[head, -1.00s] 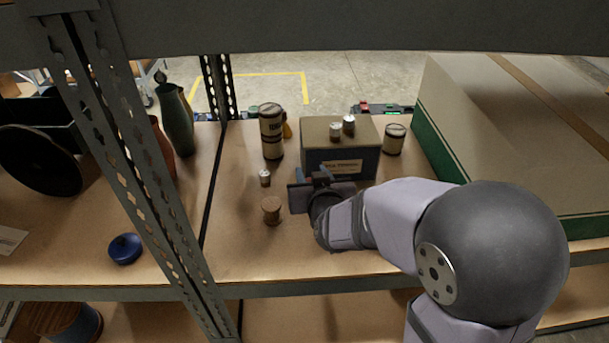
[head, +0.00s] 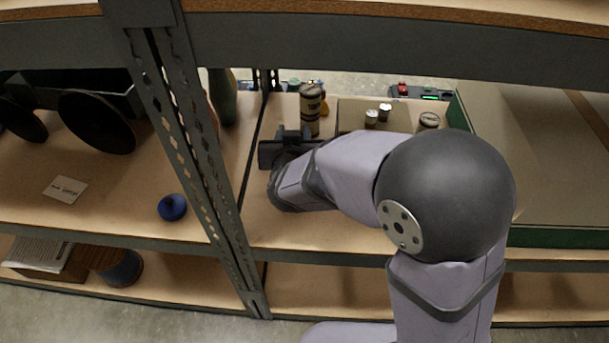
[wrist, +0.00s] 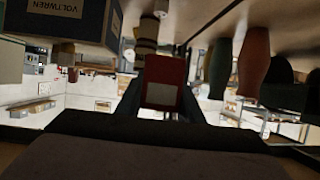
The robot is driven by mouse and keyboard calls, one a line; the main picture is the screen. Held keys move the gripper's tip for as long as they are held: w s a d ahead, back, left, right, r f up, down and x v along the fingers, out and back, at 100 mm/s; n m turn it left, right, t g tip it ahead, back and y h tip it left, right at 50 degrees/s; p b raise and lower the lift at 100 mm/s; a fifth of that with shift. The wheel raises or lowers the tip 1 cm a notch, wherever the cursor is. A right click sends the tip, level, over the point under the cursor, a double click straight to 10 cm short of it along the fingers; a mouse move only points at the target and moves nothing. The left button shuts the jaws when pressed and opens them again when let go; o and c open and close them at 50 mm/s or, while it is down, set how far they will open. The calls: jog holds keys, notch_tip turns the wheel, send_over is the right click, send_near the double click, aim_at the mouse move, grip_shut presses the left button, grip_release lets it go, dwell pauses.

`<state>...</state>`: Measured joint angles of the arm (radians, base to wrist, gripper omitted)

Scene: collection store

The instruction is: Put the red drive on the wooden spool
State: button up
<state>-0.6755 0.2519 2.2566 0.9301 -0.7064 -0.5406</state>
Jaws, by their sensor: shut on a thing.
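The red drive (wrist: 172,70), a small red block with a pale label, sits between the fingers of my gripper (wrist: 164,100) in the wrist view. My gripper also shows in the head view (head: 292,138), over the shelf in front of the tall striped canister. It is shut on the drive, which my gripper hides in the head view.
A blue lidded pot (head: 172,207) is left of the perforated post (head: 190,130). A large green-edged box (head: 545,240) fills the right.

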jog(key=shift+m+h, duration=0.4)
jog(key=shift+h, duration=0.1)
jog(key=shift+w+d+f+b, duration=0.15)
jog(key=shift+d+f+b, duration=0.35)
jog(key=shift+f, duration=1.05)
jog(key=shift+w+d+f+b, duration=0.1)
jog(key=shift+d+f+b, duration=0.35)
jog(key=shift+f, duration=1.1)
jog(key=shift+w+d+f+b, duration=0.15)
jog(key=shift+d+f+b, duration=0.3)
jog(key=shift+f, duration=1.1)
jog(key=shift+f, duration=0.15)
jog(key=o, duration=1.1)
jog(key=shift+s+r, duration=0.1)
jog(key=shift+r, duration=0.15)
jog(key=shift+b+v, duration=0.6)
jog(key=shift+v, duration=5.3)
